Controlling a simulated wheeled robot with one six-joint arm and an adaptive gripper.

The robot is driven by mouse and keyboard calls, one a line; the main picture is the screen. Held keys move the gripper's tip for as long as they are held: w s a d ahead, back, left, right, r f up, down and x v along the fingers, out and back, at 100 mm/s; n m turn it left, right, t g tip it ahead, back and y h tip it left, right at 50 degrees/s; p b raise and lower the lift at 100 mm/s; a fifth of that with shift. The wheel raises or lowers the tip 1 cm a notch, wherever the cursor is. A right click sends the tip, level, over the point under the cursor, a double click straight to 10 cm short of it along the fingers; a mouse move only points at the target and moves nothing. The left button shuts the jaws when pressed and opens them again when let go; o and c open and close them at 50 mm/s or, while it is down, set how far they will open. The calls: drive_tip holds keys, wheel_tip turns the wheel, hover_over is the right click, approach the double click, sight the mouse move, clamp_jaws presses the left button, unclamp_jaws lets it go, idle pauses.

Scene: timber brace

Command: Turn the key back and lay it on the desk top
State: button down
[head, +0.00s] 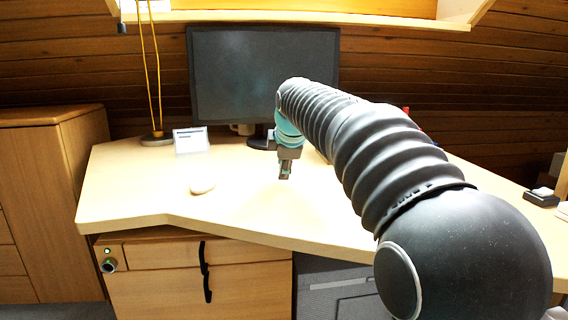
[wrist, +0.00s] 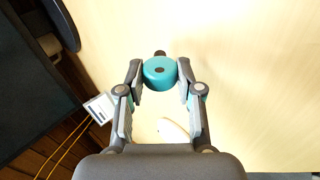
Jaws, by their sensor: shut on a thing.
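My gripper (head: 285,174) hangs over the middle of the desk top (head: 240,212), fingers pointing down. A short dark piece shows just beyond the head. The key is held between the two fingertips, with bare desk behind it; I cannot tell how far above the desk it is. The lock (head: 109,265) is on the drawer front at lower left, below a small green light (head: 107,250).
A white mouse (head: 202,187) lies left of my gripper. A small white card stand (head: 190,141), a lamp base (head: 156,138), a mug (head: 242,129) and a monitor (head: 262,75) stand behind. The desk front between mouse and gripper is clear.

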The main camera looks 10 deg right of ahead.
drive_tip(key=shift+f, duration=0.1)
drive_tip(key=c, duration=0.7)
unclamp_jaws()
drive_tip(key=v, duration=1.2)
